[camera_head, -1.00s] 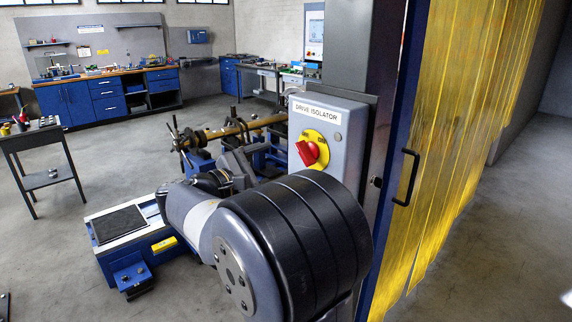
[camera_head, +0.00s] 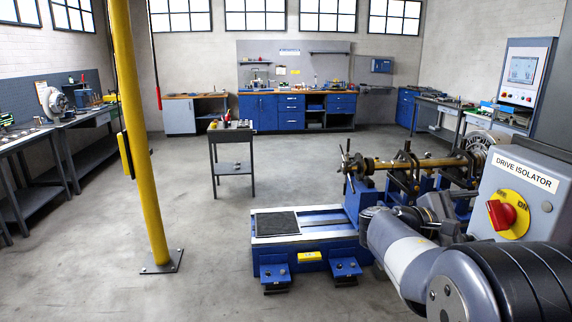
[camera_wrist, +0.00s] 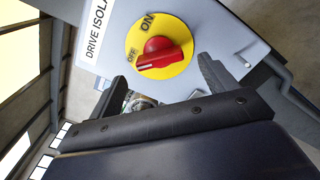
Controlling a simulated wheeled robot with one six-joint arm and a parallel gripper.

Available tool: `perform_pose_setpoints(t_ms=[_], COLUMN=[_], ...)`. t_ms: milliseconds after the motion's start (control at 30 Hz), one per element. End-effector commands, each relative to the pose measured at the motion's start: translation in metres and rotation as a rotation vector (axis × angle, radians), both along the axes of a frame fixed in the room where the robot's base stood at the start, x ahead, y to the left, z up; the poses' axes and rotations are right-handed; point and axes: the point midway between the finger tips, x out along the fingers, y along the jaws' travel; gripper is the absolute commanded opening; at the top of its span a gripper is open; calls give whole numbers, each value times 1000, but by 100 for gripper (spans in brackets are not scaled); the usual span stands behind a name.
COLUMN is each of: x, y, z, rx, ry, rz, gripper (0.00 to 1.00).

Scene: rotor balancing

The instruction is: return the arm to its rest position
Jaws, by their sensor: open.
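My arm (camera_head: 410,262) reaches from the lower right corner of the head view toward the machine, bent low beside the drive isolator box (camera_head: 548,232). My gripper (camera_head: 437,212) is partly hidden by my own wrist there. In the wrist view my gripper (camera_wrist: 163,88) has its two dark fingers spread wide, with nothing held between them. The isolator's red knob (camera_wrist: 160,54) sits on a yellow disc just beyond the fingers, apart from them. One end of its handle lies near the OFF mark. The knob also shows in the head view (camera_head: 501,214).
The balancing machine with its rotor (camera_head: 430,162) stands close behind my gripper. Its blue base (camera_head: 310,258) extends left. A yellow post (camera_head: 143,150) stands on the left, with a small dark trolley (camera_head: 232,160) farther back. Floor between post and machine is clear.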

Motion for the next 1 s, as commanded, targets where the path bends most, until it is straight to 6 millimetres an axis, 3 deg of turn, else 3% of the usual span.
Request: perform_pose_setpoints(t_ms=[200, 400, 833, 1000], x=[2, 3, 4, 3], y=[-36, -52, -49, -37], z=[1, 1, 1, 0], rx=[0, 0, 2, -1], ry=[1, -1, -25, 1], rz=[-4, -1, 0, 4], gripper=[80, 80, 80, 80])
